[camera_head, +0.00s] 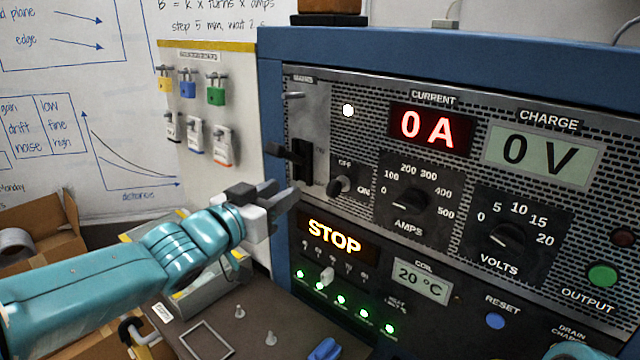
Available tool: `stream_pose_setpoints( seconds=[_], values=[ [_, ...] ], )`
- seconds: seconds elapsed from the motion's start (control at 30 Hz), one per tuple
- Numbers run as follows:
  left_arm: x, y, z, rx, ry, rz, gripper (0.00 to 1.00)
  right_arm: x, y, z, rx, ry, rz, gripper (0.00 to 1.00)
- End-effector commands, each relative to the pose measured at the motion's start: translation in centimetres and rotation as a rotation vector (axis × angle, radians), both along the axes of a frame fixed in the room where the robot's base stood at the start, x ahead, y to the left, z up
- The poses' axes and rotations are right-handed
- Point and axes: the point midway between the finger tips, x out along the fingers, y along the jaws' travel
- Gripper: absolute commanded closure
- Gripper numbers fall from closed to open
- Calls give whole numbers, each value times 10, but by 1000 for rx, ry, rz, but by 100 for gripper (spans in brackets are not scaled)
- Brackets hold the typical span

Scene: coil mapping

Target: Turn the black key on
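The black key (339,186) sits in the front panel of the blue power cabinet, between the OFF mark above it and the ON mark to its right. Its exact turn is too small to tell. My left gripper (284,196) is left of the key, in front of the cabinet's left edge, and apart from the key. Its grey jaws point right toward the panel. Whether they are parted is unclear from this angle, and I see nothing held.
A black mains lever (290,154) juts out just above my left gripper. The amps knob (408,202) and volts knob (507,237) are right of the key. The current display (430,128) reads 0 A, and a STOP display (335,236) glows below. Padlocks (187,84) hang at left.

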Motion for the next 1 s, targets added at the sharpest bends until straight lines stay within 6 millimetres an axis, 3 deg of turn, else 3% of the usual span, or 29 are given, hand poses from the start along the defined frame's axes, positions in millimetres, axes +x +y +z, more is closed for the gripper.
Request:
stream_pose_setpoints(
  seconds=[1.0],
  values=[
    [-67, 44, 4, 3, -4, 0, 62, 0, 0, 20, 0, 0, -3, 13]
  ],
)
